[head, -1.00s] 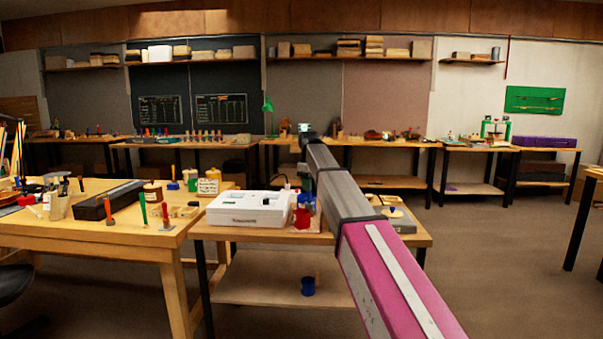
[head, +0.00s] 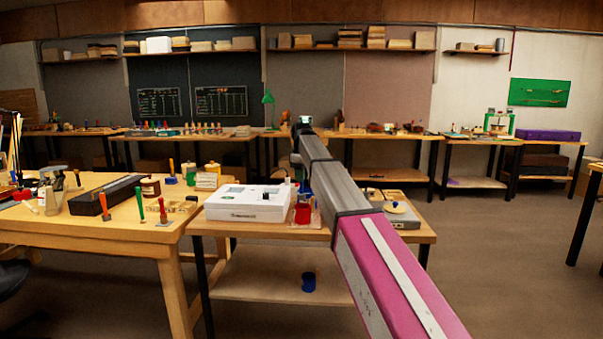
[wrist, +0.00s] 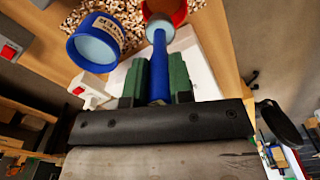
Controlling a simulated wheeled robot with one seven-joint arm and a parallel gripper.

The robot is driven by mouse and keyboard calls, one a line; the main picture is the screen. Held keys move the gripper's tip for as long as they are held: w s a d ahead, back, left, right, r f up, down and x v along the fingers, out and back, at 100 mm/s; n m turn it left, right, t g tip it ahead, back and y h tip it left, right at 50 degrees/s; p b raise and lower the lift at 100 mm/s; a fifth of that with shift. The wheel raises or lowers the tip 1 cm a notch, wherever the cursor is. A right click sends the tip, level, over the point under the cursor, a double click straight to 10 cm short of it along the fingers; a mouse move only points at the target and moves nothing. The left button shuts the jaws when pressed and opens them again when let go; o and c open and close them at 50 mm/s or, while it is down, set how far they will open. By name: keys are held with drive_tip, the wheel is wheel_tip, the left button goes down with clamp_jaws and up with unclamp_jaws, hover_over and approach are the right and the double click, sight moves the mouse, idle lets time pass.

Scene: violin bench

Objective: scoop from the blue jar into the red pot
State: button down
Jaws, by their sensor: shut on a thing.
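In the wrist view my gripper (wrist: 157,68) has its green fingers closed around the blue handle of a scoop (wrist: 159,60). The scoop's pale round end lies at the near rim of the red pot (wrist: 178,10), overlapping its opening; I cannot tell its height above the pot or whether it holds anything. The blue jar (wrist: 85,50), with a pale inside and a lettered label, is left of the scoop, apart from it. In the head view the red pot (head: 303,215) is right of a white box; my arm hides most of the gripper there.
A white box (head: 247,203) fills the bench's left part. Light brown pieces (wrist: 128,14) lie around the jar and pot in the wrist view. A blue cup (head: 308,282) stands on the lower shelf. A grey device (head: 400,217) sits at right. A cluttered wooden table (head: 60,225) adjoins at left.

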drive_tip(key=shift+s+d+f+t+y, duration=0.15)
drive_tip(key=shift+s+t, duration=0.15)
drive_tip(key=shift+s, duration=0.05)
drive_tip(key=shift+s+d+f+t+y, duration=0.1)
drive_tip(key=shift+s+d+t+y, duration=0.05)
drive_tip(key=shift+s+t, duration=0.2)
drive_tip(key=shift+s+d+f+t+y, duration=0.3)
drive_tip(key=shift+s+f+t+y, duration=0.35)
drive_tip(key=shift+t, duration=0.65)
drive_tip(key=shift+s+d+f+t+y, duration=0.35)
drive_tip(key=shift+s+t, duration=0.4)
drive_tip(key=shift+t, duration=0.6)
drive_tip(key=shift+s+d+f+t+y, duration=0.2)
drive_tip(key=shift+s+f+t+y, duration=0.35)
drive_tip(key=shift+t, duration=0.75)
